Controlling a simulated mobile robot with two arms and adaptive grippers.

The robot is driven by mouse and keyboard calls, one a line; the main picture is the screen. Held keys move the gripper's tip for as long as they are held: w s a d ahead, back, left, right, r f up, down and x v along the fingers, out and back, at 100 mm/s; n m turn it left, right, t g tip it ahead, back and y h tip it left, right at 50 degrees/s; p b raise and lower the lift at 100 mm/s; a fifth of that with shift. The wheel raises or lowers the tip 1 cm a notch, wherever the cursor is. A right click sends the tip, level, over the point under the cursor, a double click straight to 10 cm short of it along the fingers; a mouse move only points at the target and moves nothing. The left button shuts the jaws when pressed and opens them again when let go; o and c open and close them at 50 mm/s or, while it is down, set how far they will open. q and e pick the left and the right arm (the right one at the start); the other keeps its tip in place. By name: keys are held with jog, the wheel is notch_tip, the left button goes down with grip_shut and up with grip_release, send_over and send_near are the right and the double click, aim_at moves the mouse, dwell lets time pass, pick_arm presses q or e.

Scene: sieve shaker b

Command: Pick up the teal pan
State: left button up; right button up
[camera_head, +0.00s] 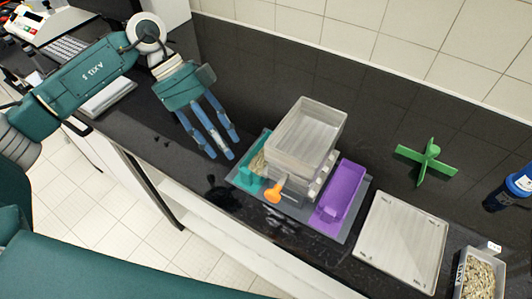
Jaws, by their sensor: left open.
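The teal pan (246,181) sits on the left part of a grey base plate (331,232) on the dark counter. Some pale grain shows at its far end, and the clear box stack partly hides its right side. My left gripper (224,150) is open and empty, its blue fingers pointing down to the right. In the picture its fingertips are just up and left of the pan, and a gap shows between them. Its height above the counter is hard to tell.
Right of the pan stand a clear box stack (308,127), an orange knob (273,193) and a purple pan (340,195). The counter's front edge is close.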

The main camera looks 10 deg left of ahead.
aim_at(241, 170)
pick_arm(q)
jog(key=s+d+f, duration=0.1)
jog(key=s+f, duration=0.1)
jog(key=shift+d+f+p, duration=0.3)
jog(key=shift+d+p, duration=0.05)
jog(key=shift+d+f, duration=0.15)
jog(key=shift+f, duration=0.1)
jog(key=shift+w+d+f+p, duration=0.1)
jog(key=shift+d+f+p, duration=0.15)
jog(key=shift+p, duration=0.05)
jog(key=p+x, duration=0.1)
jog(key=x, duration=0.3)
jog(key=shift+w+d+f+p, duration=0.1)
jog(key=shift+d+f+p, duration=0.1)
jog(key=shift+p, duration=0.2)
jog(key=shift+f, duration=0.1)
grip_shut()
pick_arm(e)
jog(key=r, duration=0.1)
jog(key=s+r, duration=0.2)
jog(key=shift+s+a+r, duration=0.15)
jog(key=shift+a, duration=0.1)
